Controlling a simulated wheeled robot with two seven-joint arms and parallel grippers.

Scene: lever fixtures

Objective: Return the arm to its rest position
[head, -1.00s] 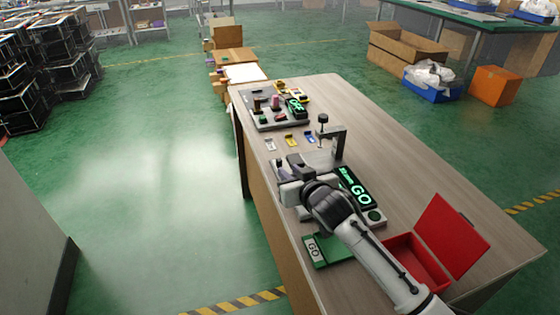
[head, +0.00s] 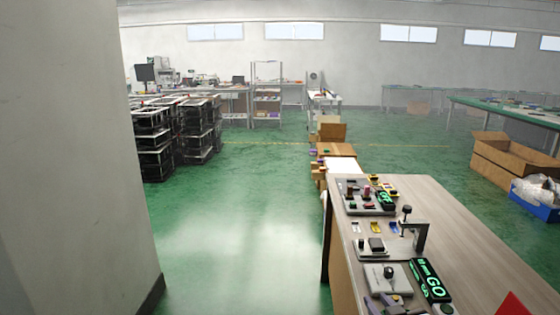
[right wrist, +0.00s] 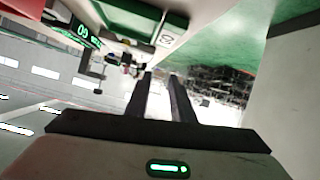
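My right gripper (head: 385,303) shows only in part at the bottom edge of the head view, by the near side of the table. In the right wrist view its two dark fingers (right wrist: 160,78) stand apart with nothing between them. A grey plate with a black-knobbed lever (head: 389,272) lies on the table just beyond the gripper, apart from it in the picture. A lit green GO sign (head: 432,282) stands to its right. My left gripper is not in view.
The wooden table (head: 465,245) also bears a black clamp-like stand (head: 414,230), a plate with a black block (head: 372,246) and a button panel (head: 368,198). A red box part (head: 514,306) shows at lower right. A grey wall (head: 75,160) stands left. The green floor between is clear.

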